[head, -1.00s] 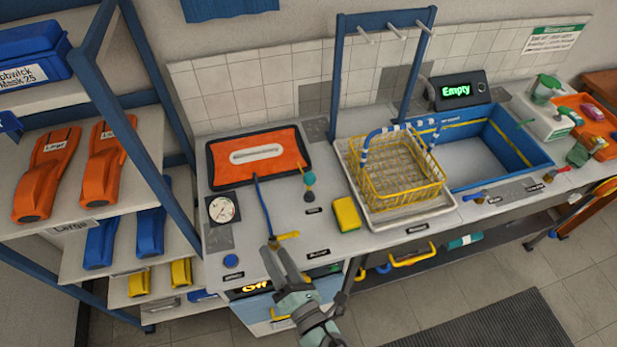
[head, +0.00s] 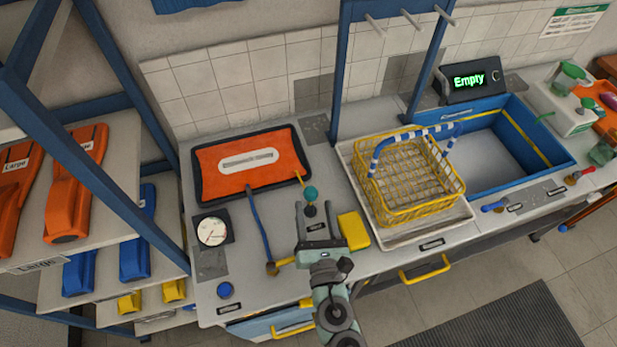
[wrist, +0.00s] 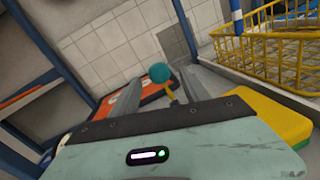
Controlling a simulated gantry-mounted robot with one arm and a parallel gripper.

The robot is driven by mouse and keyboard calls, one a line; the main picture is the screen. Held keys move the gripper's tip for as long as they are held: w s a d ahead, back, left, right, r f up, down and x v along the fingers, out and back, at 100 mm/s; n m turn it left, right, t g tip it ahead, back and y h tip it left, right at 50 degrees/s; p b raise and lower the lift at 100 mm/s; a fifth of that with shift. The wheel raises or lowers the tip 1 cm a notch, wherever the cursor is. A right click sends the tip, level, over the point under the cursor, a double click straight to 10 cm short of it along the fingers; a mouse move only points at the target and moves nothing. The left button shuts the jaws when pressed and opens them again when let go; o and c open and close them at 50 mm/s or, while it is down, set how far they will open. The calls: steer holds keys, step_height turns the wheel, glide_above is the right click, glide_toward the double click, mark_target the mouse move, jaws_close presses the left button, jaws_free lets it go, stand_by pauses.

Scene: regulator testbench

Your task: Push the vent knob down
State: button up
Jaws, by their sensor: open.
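A teal ball knob (head: 311,193) on a short stem stands on the bench, right of the orange panel; I take it for the vent knob. My gripper (head: 313,207) is open just in front of it, its two fingers pointing toward the knob. In the wrist view the knob (wrist: 160,72) appears between the open fingertips (wrist: 158,84), with a yellow stem below it. I cannot tell whether either finger touches it. The knob's base is hidden by my gripper in the head view.
A yellow sponge (head: 353,231) lies close right of my gripper, and a yellow wire basket (head: 408,205) stands beyond it. A gauge (head: 212,231), a blue button (head: 225,290) and a blue hose (head: 258,228) are to the left. A display (head: 468,82) reads "Empty".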

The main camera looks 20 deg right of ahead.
steer(key=p+x, duration=0.1)
steer(key=x, duration=0.7)
steer(key=shift+a, duration=0.1)
steer(key=shift+c, duration=0.2)
jaws_close()
stand_by(1.0)
